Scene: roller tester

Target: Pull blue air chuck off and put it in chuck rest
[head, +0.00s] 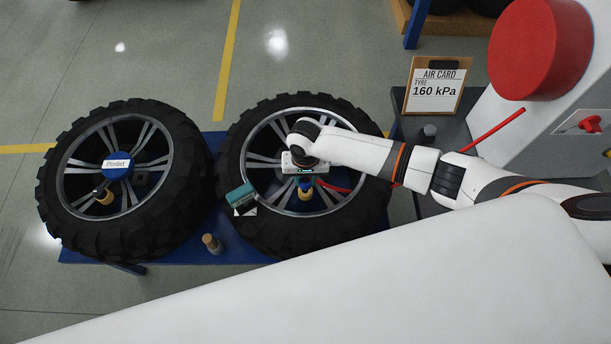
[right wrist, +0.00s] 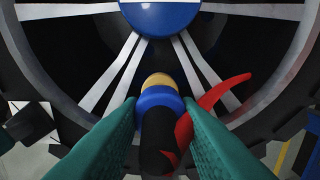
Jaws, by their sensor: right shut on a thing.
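The blue air chuck (head: 305,182) is at the brass valve (head: 307,195) of the right wheel. In the right wrist view, the chuck has a blue collar (right wrist: 159,98) and a black body (right wrist: 157,145). The brass valve (right wrist: 157,80) shows directly beyond the collar, and they appear to touch. My right gripper (right wrist: 160,128) has its green fingers on both sides of the chuck and is shut on it. In the head view, the right hand covers part of the chuck. My left gripper is not in view. I cannot clearly identify the chuck rest.
A red hose (head: 334,187) leads right from the chuck. The left wheel (head: 68,228) and a small peg (head: 212,243) are nearby. A grey cylinder (head: 428,132) stands near the "160 kPa" card (head: 435,91).

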